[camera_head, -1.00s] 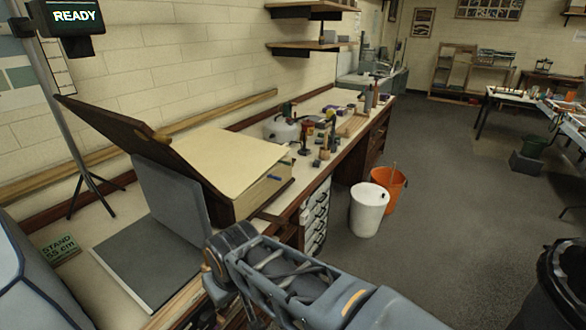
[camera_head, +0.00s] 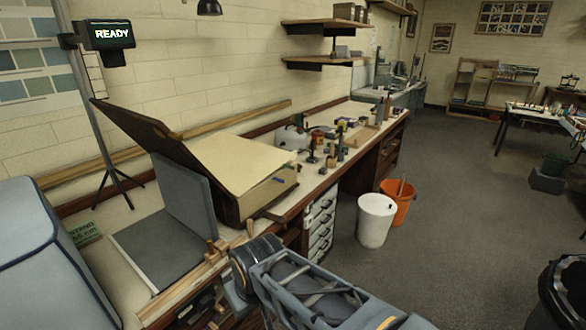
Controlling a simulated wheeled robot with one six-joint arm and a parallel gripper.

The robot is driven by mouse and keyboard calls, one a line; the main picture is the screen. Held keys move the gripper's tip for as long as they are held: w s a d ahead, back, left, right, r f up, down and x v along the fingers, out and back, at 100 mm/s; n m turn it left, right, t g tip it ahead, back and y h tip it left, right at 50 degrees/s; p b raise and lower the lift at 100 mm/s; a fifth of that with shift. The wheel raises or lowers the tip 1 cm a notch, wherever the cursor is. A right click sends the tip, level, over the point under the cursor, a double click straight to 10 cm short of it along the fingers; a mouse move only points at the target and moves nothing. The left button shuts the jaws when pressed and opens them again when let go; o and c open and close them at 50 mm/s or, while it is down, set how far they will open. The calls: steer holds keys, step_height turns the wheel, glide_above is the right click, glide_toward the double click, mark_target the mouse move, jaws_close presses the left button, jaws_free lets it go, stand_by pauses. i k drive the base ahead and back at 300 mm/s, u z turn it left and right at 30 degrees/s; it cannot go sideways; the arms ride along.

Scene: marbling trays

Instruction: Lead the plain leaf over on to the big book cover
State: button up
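A big thick book (camera_head: 262,197) lies open on the long bench. Its dark brown cover (camera_head: 140,127) is swung up to the left and stands tilted. The plain cream leaf (camera_head: 235,160) lies flat on top of the page block, with nothing on it. A grey upright panel (camera_head: 185,195) stands in front of the cover, with a flat grey panel (camera_head: 160,245) at its foot. My arm shows at the bottom, to the right of the flat panel and in front of the book. Its fingers do not show, and it is apart from the leaf.
Small bottles and tools crowd the bench (camera_head: 318,180) behind the book. A white bin (camera_head: 376,220) and an orange bucket (camera_head: 398,203) stand on the floor to the right. A black bin (camera_head: 562,290) is at lower right. Open floor (camera_head: 455,220) lies between them.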

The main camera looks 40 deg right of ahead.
mark_target(239, 163)
steer(key=z, duration=0.5)
steer(key=i, duration=1.05)
steer(key=u, duration=0.1)
